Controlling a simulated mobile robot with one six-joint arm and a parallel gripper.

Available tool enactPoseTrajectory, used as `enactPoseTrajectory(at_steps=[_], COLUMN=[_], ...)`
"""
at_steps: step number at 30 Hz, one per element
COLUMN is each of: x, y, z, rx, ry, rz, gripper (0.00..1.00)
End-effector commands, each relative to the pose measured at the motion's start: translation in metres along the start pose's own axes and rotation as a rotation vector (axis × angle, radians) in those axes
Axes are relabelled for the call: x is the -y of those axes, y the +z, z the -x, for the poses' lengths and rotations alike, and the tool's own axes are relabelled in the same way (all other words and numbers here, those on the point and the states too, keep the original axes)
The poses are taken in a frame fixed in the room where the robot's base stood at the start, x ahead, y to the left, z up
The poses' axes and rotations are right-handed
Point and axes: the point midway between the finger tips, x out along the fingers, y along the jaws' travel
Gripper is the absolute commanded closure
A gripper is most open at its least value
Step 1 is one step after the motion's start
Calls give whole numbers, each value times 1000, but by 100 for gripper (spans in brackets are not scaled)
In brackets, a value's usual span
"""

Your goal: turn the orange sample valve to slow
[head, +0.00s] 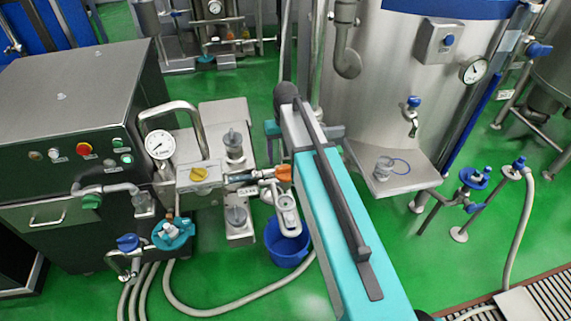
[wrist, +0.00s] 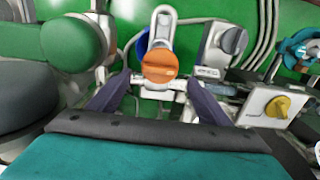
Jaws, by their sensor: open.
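The orange sample valve knob (wrist: 165,68) shows in the wrist view, just above the picture's middle, with a metal cup-like outlet beyond it. My gripper (wrist: 158,87) is open, its two dark fingers apart on the left and right, a little nearer to the camera than the knob. Nothing is seen between the fingers except metal pipework. Whether a finger touches the pipework I cannot tell. In the head view the orange knob (head: 284,174) sits at the end of a short pipe, left of my arm. My fingers are hidden there. The slow mark cannot be read.
A yellow knob (head: 199,174) on a grey box and a pressure gauge (head: 159,144) are left of the valve. A blue bucket (head: 287,243) stands below it on green floor. A steel tank (head: 390,80) stands on the right. Hoses run along the floor.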

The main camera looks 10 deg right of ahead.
Motion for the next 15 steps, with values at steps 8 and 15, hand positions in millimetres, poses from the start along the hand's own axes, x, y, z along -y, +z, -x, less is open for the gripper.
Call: enactPoseTrajectory(at_steps=[8,15], x=[0,-1], y=[0,0], z=[-26,-46], rx=[1,1], ry=[0,0], rz=[-1,-1], gripper=[28,28])
